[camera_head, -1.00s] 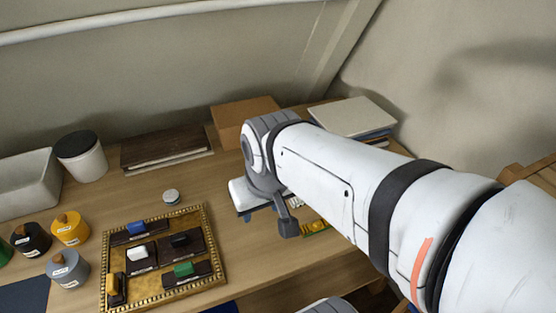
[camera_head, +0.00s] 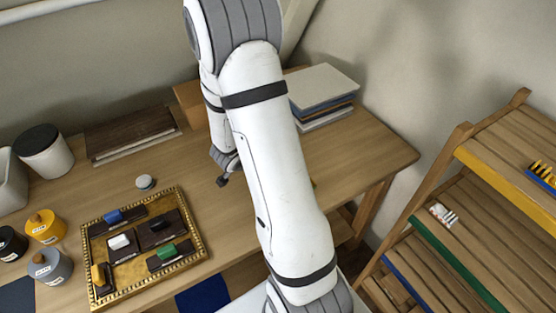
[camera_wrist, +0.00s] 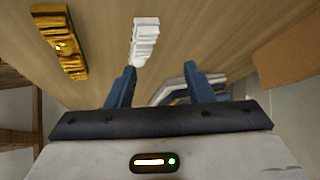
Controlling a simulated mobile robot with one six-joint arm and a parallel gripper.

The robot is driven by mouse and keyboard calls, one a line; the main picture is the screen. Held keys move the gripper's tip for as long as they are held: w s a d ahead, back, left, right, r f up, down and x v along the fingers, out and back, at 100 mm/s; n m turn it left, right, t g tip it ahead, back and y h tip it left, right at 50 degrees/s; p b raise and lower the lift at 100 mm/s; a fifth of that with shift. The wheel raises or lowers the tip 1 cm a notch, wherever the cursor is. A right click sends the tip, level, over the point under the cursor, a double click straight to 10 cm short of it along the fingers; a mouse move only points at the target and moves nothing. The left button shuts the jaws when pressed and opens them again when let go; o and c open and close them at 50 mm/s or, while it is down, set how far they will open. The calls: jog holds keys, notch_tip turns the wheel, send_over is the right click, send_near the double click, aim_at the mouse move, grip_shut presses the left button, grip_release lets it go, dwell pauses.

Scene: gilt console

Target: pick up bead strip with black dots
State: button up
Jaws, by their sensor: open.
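In the wrist view, a white ridged strip (camera_wrist: 146,40) lies on the wooden table ahead of my gripper (camera_wrist: 162,84). A yellow-gold strip (camera_wrist: 61,42) with a dark marking lies to its left. Black dots cannot be made out clearly on either strip. My gripper's two blue fingers are apart. No strip is visible held between them, and the white strip shows beyond their tips. In the head view my arm covers this part of the table, hiding both strips and the fingers.
The gilt tray (camera_head: 197,231) with dark blocks sits on the table's left, near a small round white item (camera_head: 145,182). Stacked books (camera_head: 322,88) stand at the back. A slatted wooden shelf (camera_head: 482,225) stands right, holding a white-red strip (camera_head: 443,214) and a yellow-black item (camera_head: 543,175).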

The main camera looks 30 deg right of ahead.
jog(key=shift+s+d+f+m+g+h, duration=0.4)
jog(key=shift+s+d+f+g, duration=0.1)
jog(key=shift+s+d+f, duration=0.35)
jog(key=x, duration=0.7)
jog(key=shift+w+d, duration=0.1)
jog(key=shift+d, duration=0.2)
jog(key=c, duration=0.9)
